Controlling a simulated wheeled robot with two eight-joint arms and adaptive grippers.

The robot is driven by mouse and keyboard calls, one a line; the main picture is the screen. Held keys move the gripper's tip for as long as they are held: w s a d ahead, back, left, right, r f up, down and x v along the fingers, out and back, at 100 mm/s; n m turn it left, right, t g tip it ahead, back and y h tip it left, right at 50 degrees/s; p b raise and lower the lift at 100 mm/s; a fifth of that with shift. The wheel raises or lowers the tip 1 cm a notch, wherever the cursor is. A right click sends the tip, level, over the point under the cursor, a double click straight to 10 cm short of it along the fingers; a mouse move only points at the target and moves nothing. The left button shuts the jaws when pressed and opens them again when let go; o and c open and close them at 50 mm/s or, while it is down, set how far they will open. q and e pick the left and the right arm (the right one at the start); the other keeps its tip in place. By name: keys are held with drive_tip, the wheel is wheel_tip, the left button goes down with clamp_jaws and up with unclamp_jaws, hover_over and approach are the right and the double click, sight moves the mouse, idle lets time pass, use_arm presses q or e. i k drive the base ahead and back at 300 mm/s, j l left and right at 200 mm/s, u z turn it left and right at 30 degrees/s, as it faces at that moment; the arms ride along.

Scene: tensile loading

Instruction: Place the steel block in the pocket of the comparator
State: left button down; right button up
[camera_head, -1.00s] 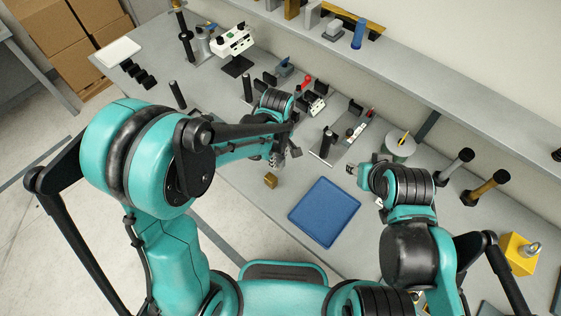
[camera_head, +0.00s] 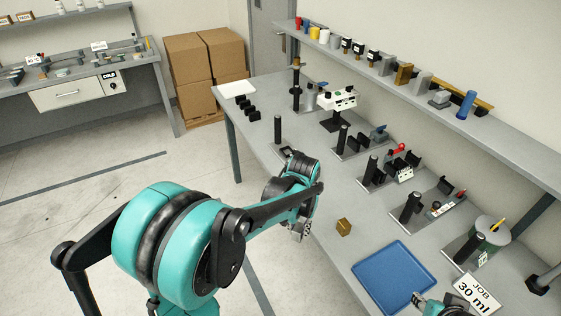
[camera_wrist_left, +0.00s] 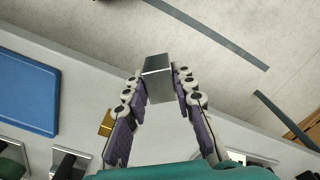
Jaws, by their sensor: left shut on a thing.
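My left gripper (camera_head: 301,232) is shut on the steel block (camera_wrist_left: 157,80), a shiny grey block between its two fingertips in the left wrist view. There the block shows against the floor, past the table's edge. In the head view the gripper is near the table's front edge, left of a brass block, and the steel block cannot be made out. Several fixtures with black posts stand on the bench; I cannot tell for sure which is the comparator, and its pocket is not clear. Part of my right gripper (camera_head: 428,304) shows at the bottom, by the blue tray.
The brass block (camera_head: 344,227) stands on the bench, left of the blue tray (camera_head: 370,279). Post fixtures (camera_head: 411,207) line the bench's back. A shelf (camera_head: 430,100) with several items runs above.

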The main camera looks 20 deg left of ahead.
sight(286, 153)
drive_tip(key=i+j+u, duration=0.65)
drive_tip(key=i+j, duration=0.15)
drive_tip(key=i+j+z, duration=0.7)
drive_tip(key=j, duration=0.15)
drive_tip(key=i+j+z, duration=0.15)
drive_tip(key=j+z, duration=0.15)
drive_tip(key=i+j+z, duration=0.1)
drive_tip(key=j+z, duration=0.2)
